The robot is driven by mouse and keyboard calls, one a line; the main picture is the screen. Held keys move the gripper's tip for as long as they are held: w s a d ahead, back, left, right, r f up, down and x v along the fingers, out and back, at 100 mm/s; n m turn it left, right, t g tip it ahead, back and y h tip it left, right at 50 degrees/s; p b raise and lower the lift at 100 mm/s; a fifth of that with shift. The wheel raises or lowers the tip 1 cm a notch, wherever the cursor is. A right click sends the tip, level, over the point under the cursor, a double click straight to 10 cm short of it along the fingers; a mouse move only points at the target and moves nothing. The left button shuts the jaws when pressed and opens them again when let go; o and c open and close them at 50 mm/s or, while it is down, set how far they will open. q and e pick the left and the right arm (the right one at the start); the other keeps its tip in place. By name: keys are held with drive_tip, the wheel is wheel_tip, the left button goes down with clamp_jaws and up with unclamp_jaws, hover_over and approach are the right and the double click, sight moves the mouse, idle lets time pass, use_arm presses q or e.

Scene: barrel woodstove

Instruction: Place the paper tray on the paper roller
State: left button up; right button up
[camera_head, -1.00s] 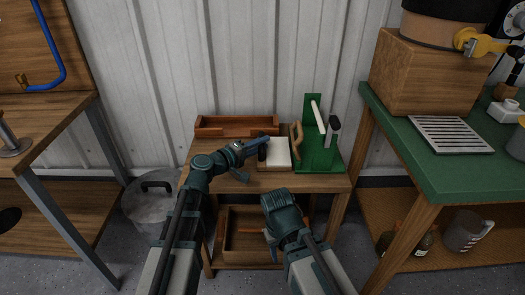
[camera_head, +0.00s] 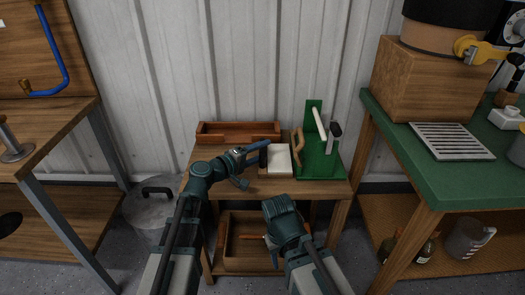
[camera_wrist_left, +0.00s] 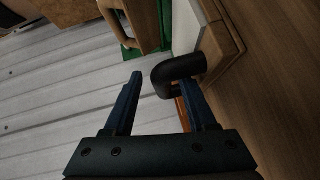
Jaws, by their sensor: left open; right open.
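The paper tray (camera_head: 279,158) is a shallow wooden tray with a white paper stack and a black handle on its left side. It lies flat on the small wooden table. The paper roller (camera_head: 320,168) is a green stand with a white roll, just right of the tray. My left gripper (camera_head: 261,149) is open at the tray's left side. In the left wrist view, the black handle (camera_wrist_left: 178,72) sits at the tips of the open left gripper (camera_wrist_left: 163,80), close to the right finger. My right gripper (camera_head: 282,212) is low in front of the table; its fingers are hard to make out.
A reddish wooden box (camera_head: 238,132) stands at the table's back against the metal wall. A wooden crate (camera_head: 245,258) is on the lower shelf. A green-topped bench (camera_head: 460,185) stands right, a wooden workbench (camera_head: 60,120) left, and a metal bin (camera_head: 150,205) beside the table.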

use_arm(q)
drive_tip(key=p+v, duration=0.1)
drive_tip(key=v, duration=1)
drive_tip(key=shift+s+a, duration=0.1)
drive_tip(key=shift+s, duration=0.05)
